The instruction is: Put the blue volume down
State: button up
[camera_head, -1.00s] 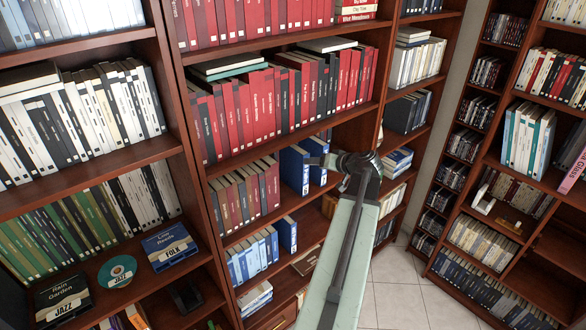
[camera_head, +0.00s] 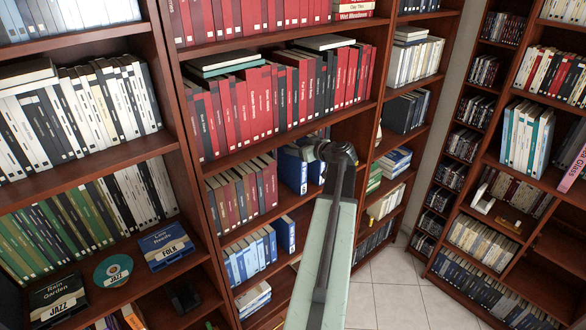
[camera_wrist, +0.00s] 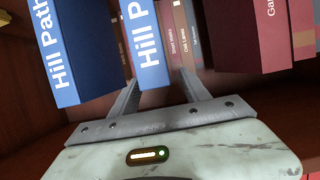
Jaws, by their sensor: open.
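Two blue volumes lettered "Hill P…" stand upright on a shelf. In the wrist view, one blue volume (camera_wrist: 150,45) is between the fingers of my gripper (camera_wrist: 160,80), and the other blue volume (camera_wrist: 80,50) is left of the left finger. My gripper is open, with a finger on each side of the nearer volume; whether either touches it I cannot tell. In the head view, the left blue volume (camera_head: 293,170) stands beside a row of brown and red books, and the other (camera_head: 316,172) is partly hidden by my gripper (camera_head: 312,150).
Brown and dark red books (camera_head: 243,188) fill the shelf to the left. In the wrist view, a dark red book (camera_wrist: 245,35) stands to the right. Red books (camera_head: 250,100) fill the shelf above, and light blue books (camera_head: 250,258) stand on the shelf below.

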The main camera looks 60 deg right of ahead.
aim_at(291, 144)
jog(key=b+x, duration=0.1)
jog(key=x, duration=0.3)
jog(key=shift+s, duration=0.1)
jog(key=shift+s+r, duration=0.1)
jog(key=shift+c, duration=0.6)
grip_shut()
dwell(0.4)
